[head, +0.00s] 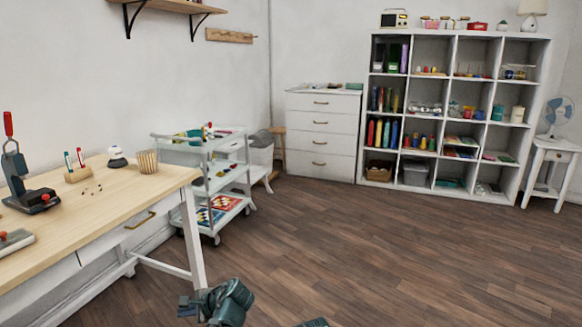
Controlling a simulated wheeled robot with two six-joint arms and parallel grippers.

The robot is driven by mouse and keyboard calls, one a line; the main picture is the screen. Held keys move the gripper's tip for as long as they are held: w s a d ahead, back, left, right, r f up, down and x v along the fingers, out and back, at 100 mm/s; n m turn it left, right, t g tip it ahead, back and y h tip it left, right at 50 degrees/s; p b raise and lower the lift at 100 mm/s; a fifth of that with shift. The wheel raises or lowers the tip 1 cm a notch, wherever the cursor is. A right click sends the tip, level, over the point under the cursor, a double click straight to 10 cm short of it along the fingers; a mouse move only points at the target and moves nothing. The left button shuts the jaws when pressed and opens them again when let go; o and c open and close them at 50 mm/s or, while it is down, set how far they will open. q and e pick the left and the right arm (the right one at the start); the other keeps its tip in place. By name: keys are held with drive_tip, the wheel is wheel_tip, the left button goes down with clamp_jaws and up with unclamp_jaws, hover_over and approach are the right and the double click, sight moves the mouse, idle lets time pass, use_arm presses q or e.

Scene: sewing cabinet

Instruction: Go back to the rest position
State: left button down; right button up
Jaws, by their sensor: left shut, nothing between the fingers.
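My left gripper (188,306) shows at the bottom edge, low over the floor and beside the near leg of the wooden-topped table (113,187). It is shut with nothing in it and touches nothing that I can see. My right gripper is not in view. A small dark piece shows at the bottom edge to the right of my left gripper; I cannot tell what it is.
The table stands at left with a press tool (20,175) and a striped cup (147,162). A white trolley (213,170), drawer chest (321,133), cube shelf (447,110) and side table (551,165) with a fan line the back. The wooden floor (390,260) is clear.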

use_arm(q)
drive_tip(key=s+d+f+n+g+h+p, duration=0.15)
drive_tip(key=s+d+f+n+h, duration=0.25)
drive_tip(key=s+d, duration=0.55)
drive_tip(key=s+d+f+n+g+h+b, duration=0.1)
drive_tip(key=s+d+f+n+g+h, duration=0.25)
drive_tip(key=s+d, duration=0.65)
drive_tip(key=w+d+r+p, duration=0.1)
drive_tip(key=d+r+p, duration=0.1)
drive_tip(key=r+p, duration=1.7)
drive_tip(key=w+d+r+h+p, duration=0.1)
drive_tip(key=d+r+p, duration=0.1)
drive_tip(key=r+p, duration=1.7)
drive_tip(key=shift+w+n+t, duration=0.15)
drive_tip(key=shift+n+t, duration=0.25)
drive_tip(key=shift+n, duration=0.05)
drive_tip(key=shift+f, duration=0.1)
